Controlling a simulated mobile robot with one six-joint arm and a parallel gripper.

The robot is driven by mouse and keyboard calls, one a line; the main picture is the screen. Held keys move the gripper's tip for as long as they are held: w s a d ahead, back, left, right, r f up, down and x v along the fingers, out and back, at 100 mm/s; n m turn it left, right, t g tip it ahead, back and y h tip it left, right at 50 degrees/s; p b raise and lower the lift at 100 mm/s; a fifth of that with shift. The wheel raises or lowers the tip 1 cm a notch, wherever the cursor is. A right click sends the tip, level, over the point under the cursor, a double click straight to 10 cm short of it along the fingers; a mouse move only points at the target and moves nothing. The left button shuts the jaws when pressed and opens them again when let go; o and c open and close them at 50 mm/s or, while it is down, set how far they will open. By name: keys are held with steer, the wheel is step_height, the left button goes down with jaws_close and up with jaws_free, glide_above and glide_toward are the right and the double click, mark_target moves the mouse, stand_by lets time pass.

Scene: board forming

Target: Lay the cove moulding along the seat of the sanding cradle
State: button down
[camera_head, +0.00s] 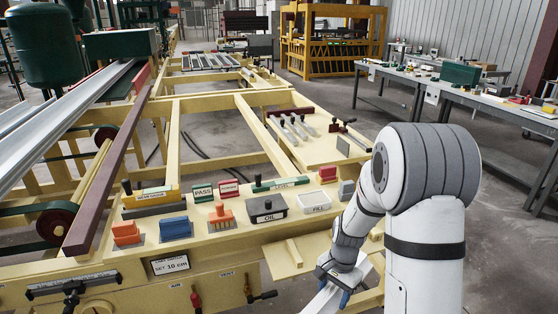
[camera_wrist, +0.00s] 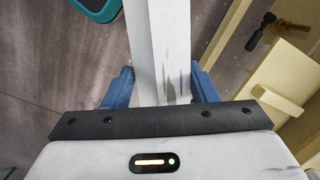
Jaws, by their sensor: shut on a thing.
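The cove moulding is a long white strip (camera_wrist: 158,45) that runs between the blue fingers of my gripper (camera_wrist: 162,86) and on past the top of the wrist view. My gripper is shut on it. In the head view, my gripper (camera_head: 333,284) is low at the right of centre, in front of the pale yellow bench. A short part of the white moulding (camera_head: 322,302) shows below it and is cut off by the bottom edge. I cannot tell for sure which thing is the sanding cradle. A pale wooden piece with a raised strip (camera_head: 290,254) sits at the bench's front edge.
The yellow bench top (camera_head: 215,243) carries an oil box (camera_head: 268,208), a fill tray (camera_head: 314,203) and several coloured blocks. A black-handled lever (camera_head: 262,296) sticks out from its front. In the wrist view, a teal-rimmed object (camera_wrist: 98,8) lies beyond the moulding's left side.

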mark_target(332, 289)
steer(key=w+f+n, duration=0.1)
steer(key=n, duration=0.1)
steer(key=w+f+n, duration=0.1)
steer(key=n, duration=0.1)
steer(key=w+f+n, duration=0.1)
steer(key=n, duration=0.1)
steer(key=shift+w+d+f+n+g+h, duration=0.3)
steer(key=shift+w+f+n+h, duration=0.05)
steer(key=shift+w+n+h, duration=0.05)
steer(key=shift+w+d+f+n, duration=0.1)
steer(key=shift+w+f+n, duration=0.4)
steer(key=shift+n, duration=0.5)
